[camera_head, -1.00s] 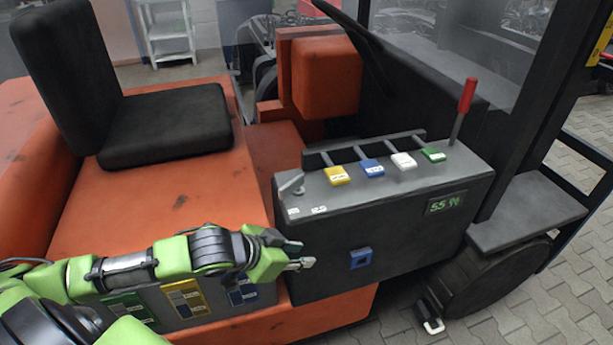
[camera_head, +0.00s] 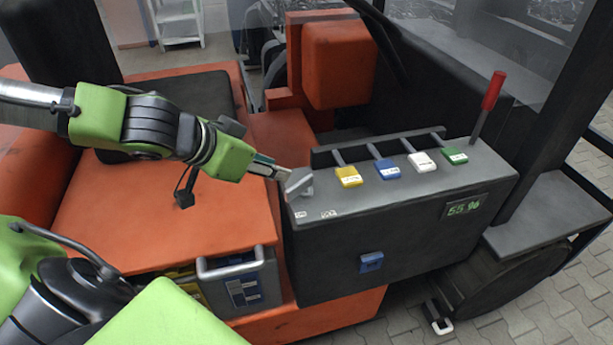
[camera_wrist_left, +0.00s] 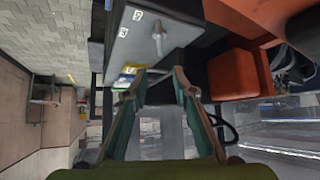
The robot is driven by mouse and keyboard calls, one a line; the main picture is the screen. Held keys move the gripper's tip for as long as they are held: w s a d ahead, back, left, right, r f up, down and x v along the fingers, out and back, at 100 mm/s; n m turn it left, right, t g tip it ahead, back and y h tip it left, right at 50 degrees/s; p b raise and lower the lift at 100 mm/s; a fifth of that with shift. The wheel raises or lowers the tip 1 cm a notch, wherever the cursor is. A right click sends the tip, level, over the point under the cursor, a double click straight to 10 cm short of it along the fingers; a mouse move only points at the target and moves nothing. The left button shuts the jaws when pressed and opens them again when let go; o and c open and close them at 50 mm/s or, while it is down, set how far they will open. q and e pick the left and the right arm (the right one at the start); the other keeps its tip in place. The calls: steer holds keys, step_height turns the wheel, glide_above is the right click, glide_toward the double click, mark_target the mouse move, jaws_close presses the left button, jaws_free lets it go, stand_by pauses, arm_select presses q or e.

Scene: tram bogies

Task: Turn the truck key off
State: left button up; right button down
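The truck key (camera_head: 299,183) is a grey handle at the near left end of the dark console top (camera_head: 400,190), above two small white labels. My left gripper (camera_head: 284,174) comes in from the left, its fingertips beside the key; in this view I cannot tell whether they touch it. In the left wrist view the key (camera_wrist_left: 160,38) stands upright from the console, beyond the fingertips. The two fingers of the left gripper (camera_wrist_left: 165,73) are apart there, with nothing between them. My right gripper is not seen.
Yellow (camera_head: 348,177), blue (camera_head: 388,169), white (camera_head: 421,162) and green (camera_head: 455,155) levers line the console, with a red-handled lever (camera_head: 491,92) at its far right. A lit display (camera_head: 465,206) is on the front. The black seat (camera_head: 190,105) lies behind my left arm.

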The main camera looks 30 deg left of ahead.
mark_target(304, 179)
arm_select(q)
steer(key=b+x, duration=0.1)
steer(key=x, duration=0.6)
steer(key=shift+w+f, duration=0.2)
steer(key=shift+f, duration=0.1)
steer(key=shift+x, duration=1.95)
steer(key=shift+p+x, duration=0.3)
steer(key=shift+x, duration=0.5)
jaws_close()
